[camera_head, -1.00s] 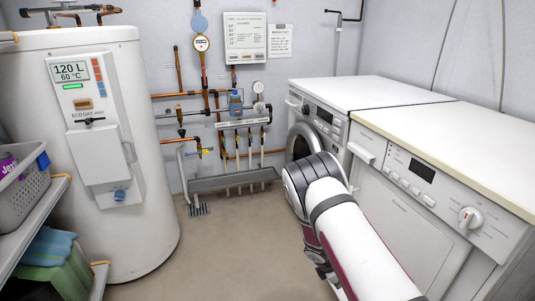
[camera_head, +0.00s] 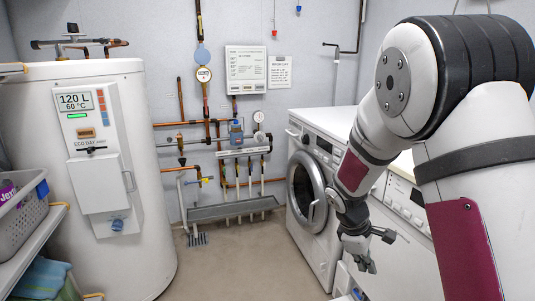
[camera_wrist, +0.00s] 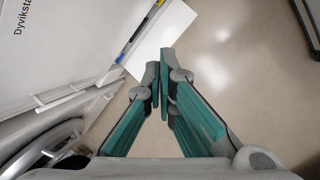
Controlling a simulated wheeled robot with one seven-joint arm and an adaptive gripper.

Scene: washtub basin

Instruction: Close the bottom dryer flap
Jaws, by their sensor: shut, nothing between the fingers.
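The dryer (camera_head: 400,262) is the nearer white machine on the right, largely hidden behind my arm in the head view. Its white front (camera_wrist: 60,45), with dark lettering, fills the left of the wrist view. A flat white panel (camera_wrist: 163,38), seemingly the bottom flap, stands out open from the foot of the front, with blue, yellow and red marks along its inner edge. In the head view only a white bit with some blue shows low by the dryer, and I cannot make out the flap. My gripper (camera_head: 366,264) is shut and empty; its fingertips (camera_wrist: 158,76) appear just before the panel in the wrist view.
The washing machine (camera_head: 336,160) with a round door (camera_head: 306,192) stands beyond the dryer. A water heater (camera_head: 140,215) and a shelf with a grey basket (camera_head: 20,212) are at left. The beige floor (camera_head: 240,262) between is clear.

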